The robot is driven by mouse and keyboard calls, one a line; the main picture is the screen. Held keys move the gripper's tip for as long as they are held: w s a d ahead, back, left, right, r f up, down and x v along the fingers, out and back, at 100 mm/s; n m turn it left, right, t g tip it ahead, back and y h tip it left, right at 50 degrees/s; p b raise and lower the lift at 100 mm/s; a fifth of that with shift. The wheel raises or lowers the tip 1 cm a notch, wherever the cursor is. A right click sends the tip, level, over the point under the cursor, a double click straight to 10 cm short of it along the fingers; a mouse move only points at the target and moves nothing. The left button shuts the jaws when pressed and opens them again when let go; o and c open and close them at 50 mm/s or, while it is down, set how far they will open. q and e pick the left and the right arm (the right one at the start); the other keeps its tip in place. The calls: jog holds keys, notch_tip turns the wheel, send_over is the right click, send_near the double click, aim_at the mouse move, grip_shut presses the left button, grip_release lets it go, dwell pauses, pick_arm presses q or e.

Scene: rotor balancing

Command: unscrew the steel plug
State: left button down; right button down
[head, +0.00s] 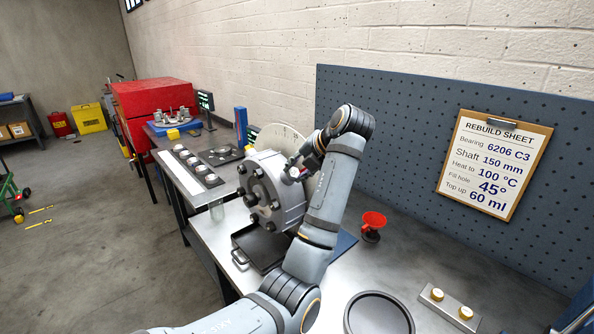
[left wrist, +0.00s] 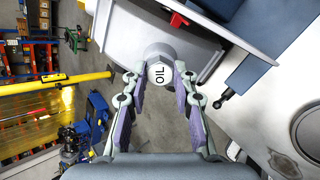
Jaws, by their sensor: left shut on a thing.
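The steel plug (left wrist: 160,52) shows in the left wrist view as a grey hex head marked OIL, set in the grey round housing (left wrist: 122,40). In the head view the housing (head: 283,190) stands on the bench with dark bolts on its face. My left gripper (left wrist: 160,75) has a finger on each side of the plug and is shut on it. In the head view my left gripper (head: 298,170) is at the upper right of the housing, where the plug is mostly hidden. My right gripper is not in view.
A black tray (head: 240,258) lies below the housing. A rebuild sheet (head: 492,165) hangs on the pegboard. The bench between funnel and dish looks clear.

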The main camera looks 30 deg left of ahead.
pick_arm(q)
jog(key=n, duration=0.2)
jog(key=shift+n, duration=0.4)
jog(key=c, duration=1)
grip_release()
